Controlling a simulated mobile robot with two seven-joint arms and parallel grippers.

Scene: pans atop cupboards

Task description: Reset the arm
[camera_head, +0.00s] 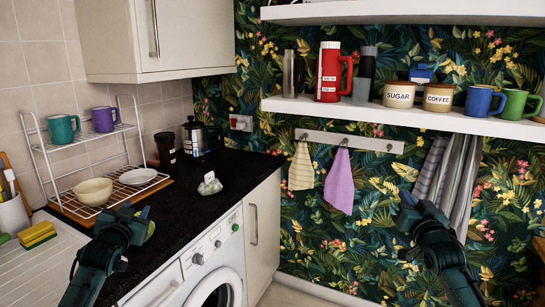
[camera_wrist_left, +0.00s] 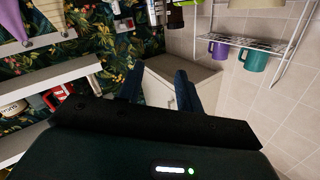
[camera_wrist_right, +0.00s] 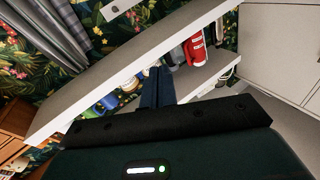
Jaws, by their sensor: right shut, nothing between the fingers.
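My left gripper (camera_head: 140,218) is in the head view at the lower left, in front of the black worktop and above the washing machine. In the left wrist view its two dark fingers (camera_wrist_left: 157,82) stand apart with nothing between them. My right gripper (camera_head: 410,199) is in the head view at the right, in front of the patterned wall and below the shelf. In the right wrist view its fingers (camera_wrist_right: 158,72) lie close together, shut and empty.
A white shelf (camera_head: 440,119) holds a red flask (camera_head: 329,75), canisters and mugs. A wire rack (camera_head: 82,142) with mugs stands at the left. A purple towel (camera_head: 340,182) hangs on the wall. A washing machine (camera_head: 215,245) stands below.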

